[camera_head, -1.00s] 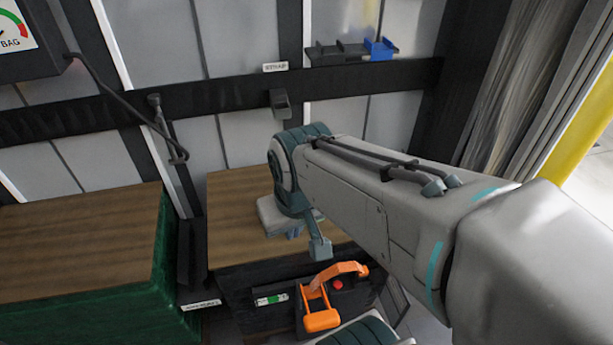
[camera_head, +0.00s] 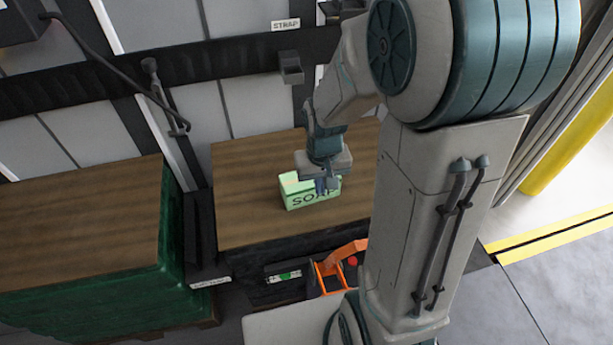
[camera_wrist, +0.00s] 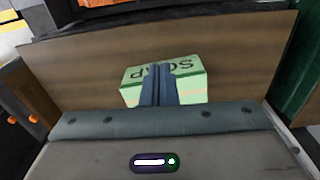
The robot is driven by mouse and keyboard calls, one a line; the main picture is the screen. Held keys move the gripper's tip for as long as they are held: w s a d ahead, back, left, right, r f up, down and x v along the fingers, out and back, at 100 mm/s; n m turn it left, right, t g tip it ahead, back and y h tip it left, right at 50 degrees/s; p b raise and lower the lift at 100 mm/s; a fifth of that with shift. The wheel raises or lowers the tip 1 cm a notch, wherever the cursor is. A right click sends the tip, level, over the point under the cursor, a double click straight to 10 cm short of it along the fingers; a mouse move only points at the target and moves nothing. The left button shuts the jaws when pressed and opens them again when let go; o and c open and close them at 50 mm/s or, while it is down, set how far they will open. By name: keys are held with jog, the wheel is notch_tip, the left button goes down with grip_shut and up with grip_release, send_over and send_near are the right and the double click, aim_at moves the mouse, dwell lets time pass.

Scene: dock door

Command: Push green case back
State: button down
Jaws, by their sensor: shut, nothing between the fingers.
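In the wrist view the fingers (camera_wrist: 158,84) overlap the middle of the case. I cannot tell whether they touch it. The gripper hides part of the case's right side in the head view.
A green-sided stack with a wooden top (camera_head: 80,225) stands at left, across a narrow gap. An orange handle (camera_head: 330,275) is in front of the middle stack. Behind is a wall with a dark rail (camera_head: 235,62) and a STRAP label (camera_head: 285,25). The wooden top left of the case is clear.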

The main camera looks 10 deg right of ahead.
notch_tip(320, 180, down, 4)
send_near(314, 208)
jog(key=s+f, duration=0.1)
jog(key=f, duration=0.1)
jog(key=s+f, duration=0.2)
jog(key=f, duration=0.1)
jog(key=shift+s+a+f+b, duration=0.1)
jog(key=shift+s+f+b, duration=0.2)
jog(key=shift+s+b, duration=0.1)
jog(key=w, duration=0.1)
jog(key=w+p, duration=0.1)
jog(key=w, duration=0.1)
jog(key=shift+f, duration=0.25)
jog(key=shift+w, duration=0.6)
